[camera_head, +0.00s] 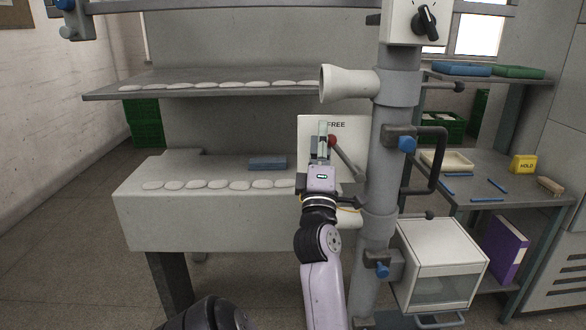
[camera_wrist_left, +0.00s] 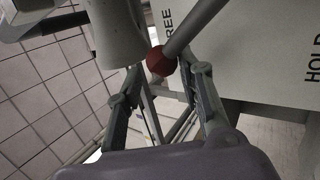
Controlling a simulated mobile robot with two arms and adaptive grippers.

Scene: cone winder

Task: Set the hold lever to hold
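The hold lever is a grey rod with a red ball knob (camera_head: 332,141), in front of a white plate (camera_head: 348,128) marked FREE at the top. The rod slants from its lower right up to the knob, which sits below the word FREE. In the left wrist view the red knob (camera_wrist_left: 161,62) shows close up, with HOLD printed farther right on the plate. My left gripper (camera_head: 323,128) points up beside the knob. In the wrist view its fingers (camera_wrist_left: 166,76) are spread, with the knob at the gap between their tips; contact is unclear. My right gripper is not seen.
A grey pipe column (camera_head: 381,170) with a cream horn (camera_head: 347,84) and black handle stands just right of the lever. Shelves with white discs (camera_head: 220,185) lie left. A side table (camera_head: 480,180) at right carries a tray, blue pens and a yellow HOLD block (camera_head: 523,164).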

